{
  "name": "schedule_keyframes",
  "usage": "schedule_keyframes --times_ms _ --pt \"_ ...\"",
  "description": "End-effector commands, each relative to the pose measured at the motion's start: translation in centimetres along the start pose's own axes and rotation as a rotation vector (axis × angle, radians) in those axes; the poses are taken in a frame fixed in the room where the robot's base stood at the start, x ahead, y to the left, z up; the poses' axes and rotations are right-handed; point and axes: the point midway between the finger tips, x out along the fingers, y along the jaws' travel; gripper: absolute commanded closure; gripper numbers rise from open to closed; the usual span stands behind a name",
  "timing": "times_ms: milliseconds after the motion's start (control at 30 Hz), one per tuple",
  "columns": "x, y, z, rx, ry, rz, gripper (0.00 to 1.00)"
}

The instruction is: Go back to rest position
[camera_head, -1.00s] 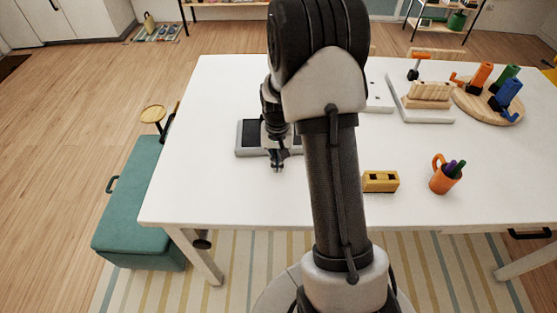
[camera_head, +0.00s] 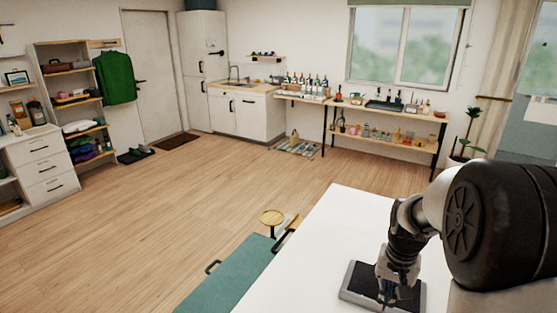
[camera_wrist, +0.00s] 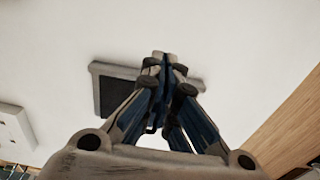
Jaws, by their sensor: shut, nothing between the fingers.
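My gripper (camera_head: 388,296) is over the white table (camera_head: 322,240) at the lower right of the head view, just above a grey-framed tray with dark panels (camera_head: 362,279). In the wrist view my gripper (camera_wrist: 166,60) has its fingertips together and holds nothing. The tray (camera_wrist: 110,96) lies behind the fingers there, partly hidden by them. I cannot tell whether the fingertips touch it.
A teal bench (camera_head: 228,277) and a round wooden stool (camera_head: 271,217) stand left of the table. The wood floor (camera_head: 150,205) beyond is clear. Shelves (camera_head: 70,100), a kitchen unit (camera_head: 245,112) and a long bottle-laden stand (camera_head: 372,106) line the walls.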

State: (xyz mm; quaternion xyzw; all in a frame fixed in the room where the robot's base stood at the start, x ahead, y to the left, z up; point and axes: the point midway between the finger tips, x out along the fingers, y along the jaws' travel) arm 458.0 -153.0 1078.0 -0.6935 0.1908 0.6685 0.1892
Motion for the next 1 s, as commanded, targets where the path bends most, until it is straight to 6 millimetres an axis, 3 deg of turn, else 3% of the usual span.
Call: schedule_keyframes --times_ms 33,200,400,533,700,833,1000 --pt "-2.2 -0.8 1.1 -0.031 0.027 -0.007 1.00" --pt "-8.6 -2.6 6.4 -0.152 0.107 -0.028 1.00" --pt "-13.6 -3.4 13.8 -0.295 0.202 -0.057 1.00" --pt "-15.2 -3.1 18.6 -0.387 0.262 -0.077 1.00" --pt "-15.6 -2.4 23.3 -0.481 0.325 -0.099 1.00" --pt "-15.4 -1.9 25.2 -0.520 0.352 -0.109 1.00" --pt "-15.3 -1.8 25.8 -0.535 0.361 -0.112 1.00"
